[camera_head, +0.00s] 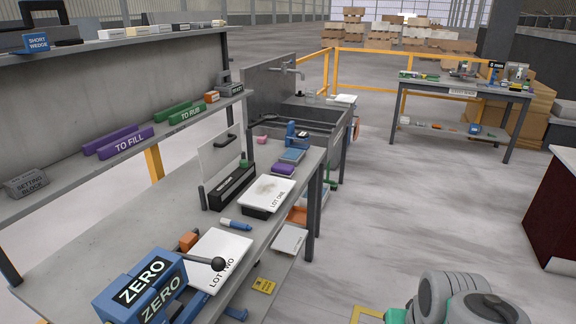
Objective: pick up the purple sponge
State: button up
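A small purple block that looks like the sponge (283,169) lies on the grey workbench (150,225), near its far right end. It lies just in front of a light blue block (292,155) and behind a white slab marked LOT ONE (268,192). Parts of my own arm show at the bottom right, well to the right of the bench and apart from the sponge. My gripper's fingers do not show.
A blue lever tool marked ZERO (145,285) and a white slab marked LOT TWO (222,250) stand nearer on the bench. A shelf (85,180) with purple and green bars runs behind. A sink (300,115) lies beyond. The floor (420,205) at right is clear.

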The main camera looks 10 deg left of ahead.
aim_at(281, 169)
jog(key=i, duration=3.6)
jog(key=u, duration=5.2)
